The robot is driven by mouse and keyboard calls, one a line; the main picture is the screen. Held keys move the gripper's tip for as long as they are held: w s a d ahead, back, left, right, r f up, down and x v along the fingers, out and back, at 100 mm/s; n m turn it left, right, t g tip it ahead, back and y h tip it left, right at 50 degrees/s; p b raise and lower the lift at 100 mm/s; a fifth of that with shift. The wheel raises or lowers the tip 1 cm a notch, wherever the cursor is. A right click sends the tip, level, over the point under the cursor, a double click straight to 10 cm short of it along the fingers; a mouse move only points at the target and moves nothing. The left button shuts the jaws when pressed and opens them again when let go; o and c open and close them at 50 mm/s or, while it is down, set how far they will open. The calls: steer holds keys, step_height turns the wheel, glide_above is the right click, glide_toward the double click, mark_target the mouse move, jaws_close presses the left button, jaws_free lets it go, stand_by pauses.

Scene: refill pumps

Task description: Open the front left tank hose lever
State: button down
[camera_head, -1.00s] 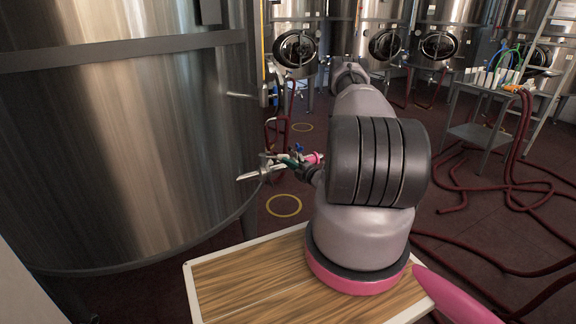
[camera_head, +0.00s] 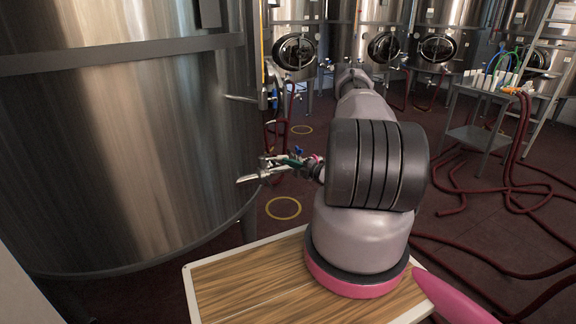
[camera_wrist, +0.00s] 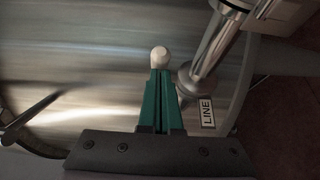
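The large steel tank (camera_head: 130,150) fills the left of the head view. My gripper (camera_head: 283,162) is at its lower right edge, beside a small silver fitting (camera_head: 249,178). In the wrist view the green fingers of my gripper (camera_wrist: 159,78) are together, with a pale round knob (camera_wrist: 159,56) right at their tips. I cannot tell whether they grip it. A dark rod (camera_wrist: 32,112) shows at the left. I cannot make out which part is the hose lever.
A wood-topped surface (camera_head: 240,290) is below my arm. More tanks (camera_head: 375,45) stand at the back. A grey cart (camera_head: 480,130) is at the right, with dark red hoses (camera_head: 510,190) across the floor. A yellow ring (camera_head: 283,208) marks the floor near the tank.

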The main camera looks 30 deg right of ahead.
steer(key=shift+w+d+n+g+y, duration=0.35)
steer(key=shift+w+y, duration=0.1)
steer(key=shift+w, duration=0.1)
steer(key=shift+w+d+n+g+y, duration=0.2)
steer(key=shift+w+n+g+y, duration=0.1)
steer(key=shift+w+y, duration=0.15)
steer(key=shift+w+d+n+g+y, duration=0.3)
steer(key=shift+w+n+y, duration=0.1)
steer(key=shift+w, duration=0.2)
steer(key=s+a+v, duration=0.1)
steer(key=v, duration=1.2)
